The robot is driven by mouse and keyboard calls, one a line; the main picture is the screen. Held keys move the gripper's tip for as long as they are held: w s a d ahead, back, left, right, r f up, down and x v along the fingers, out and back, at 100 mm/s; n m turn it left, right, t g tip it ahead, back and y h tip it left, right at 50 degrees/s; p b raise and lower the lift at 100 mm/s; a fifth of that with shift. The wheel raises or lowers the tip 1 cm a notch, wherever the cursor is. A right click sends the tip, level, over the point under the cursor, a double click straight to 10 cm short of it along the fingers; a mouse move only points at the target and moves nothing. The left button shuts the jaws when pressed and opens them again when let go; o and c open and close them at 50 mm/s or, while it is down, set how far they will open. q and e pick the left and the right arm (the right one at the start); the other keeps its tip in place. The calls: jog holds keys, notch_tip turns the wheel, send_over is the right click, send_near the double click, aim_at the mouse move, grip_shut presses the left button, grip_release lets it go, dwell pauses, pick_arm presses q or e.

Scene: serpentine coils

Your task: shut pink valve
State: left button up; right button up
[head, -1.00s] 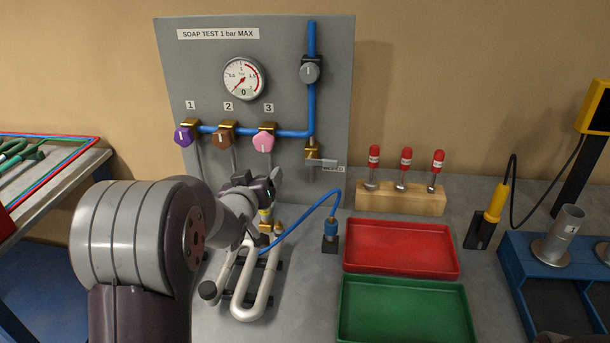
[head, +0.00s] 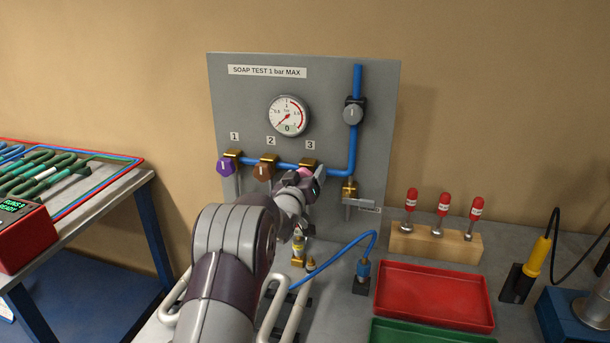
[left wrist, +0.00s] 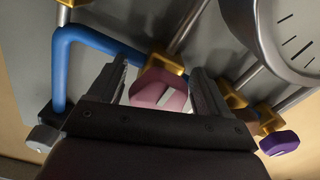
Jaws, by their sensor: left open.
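The pink valve knob (head: 305,173) sits under number 3 on the grey panel (head: 340,90), mostly hidden behind my left gripper (head: 312,186) in the head view. In the left wrist view the pink knob (left wrist: 160,90) lies between the two open fingers of my left gripper (left wrist: 160,92), with a pale mark along its face. I cannot tell whether either finger touches it. The purple knob (head: 225,166) and brown knob (head: 264,171) are to its left in the head view. My right gripper is not in view.
A pressure gauge (head: 288,116) is above the valves. A grey knob (head: 353,112) is on the blue pipe (head: 357,80). A blue hose (head: 345,240) arches right of my arm. Red-topped tools stand in a wooden block (head: 435,243) behind a red tray (head: 434,296).

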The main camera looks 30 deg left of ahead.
pick_arm(q)
jog(key=c, duration=1)
jog(key=shift+o, duration=0.2)
jog(key=shift+f+m+b, duration=0.1)
jog(key=shift+m+b, duration=0.4)
jog(key=shift+b, duration=0.05)
